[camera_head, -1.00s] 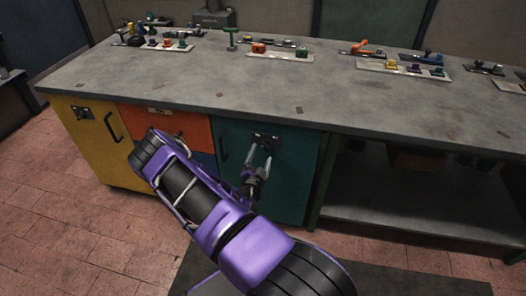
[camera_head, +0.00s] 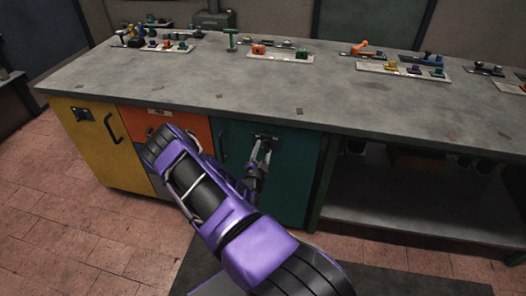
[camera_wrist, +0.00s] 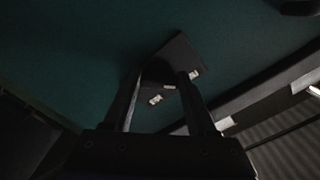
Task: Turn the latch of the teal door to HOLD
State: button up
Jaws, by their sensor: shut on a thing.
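The teal door (camera_head: 295,165) is on the front of the workbench, right of the orange drawer, and looks closed. Its latch plate (camera_head: 268,137) is dark and sits near the door's top edge. My gripper (camera_head: 262,152) is at the plate, its fingers shut on the latch, whose handle is mostly hidden between them. In the wrist view the dark plate (camera_wrist: 182,58) lies beyond my two fingers (camera_wrist: 164,84) against the teal panel. Small white labels (camera_wrist: 156,100) show by the plate, too small to read, so the latch's setting cannot be told.
A yellow door (camera_head: 90,150) with its own latch and an orange drawer (camera_head: 185,122) are to the left. An open shelf (camera_head: 400,215) is to the right. Several small fixtures stand along the back of the grey worktop (camera_head: 260,90). The tiled floor at left is clear.

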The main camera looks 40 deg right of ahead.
jog(key=shift+c, duration=1.1)
jog(key=shift+m, duration=0.3)
jog(key=m+p, duration=0.1)
jog(key=m, duration=0.1)
jog(key=m+p, duration=0.1)
jog(key=m, duration=0.2)
jog(key=m+p, duration=0.1)
jog(key=m, duration=0.2)
jog(key=shift+r, duration=0.3)
jog(key=m+p, duration=0.2)
jog(key=m, duration=0.3)
jog(key=shift+r+m, duration=0.1)
jog(key=shift+m, duration=0.2)
jog(key=shift+m+p, duration=0.75)
jog(key=shift+m, duration=1.15)
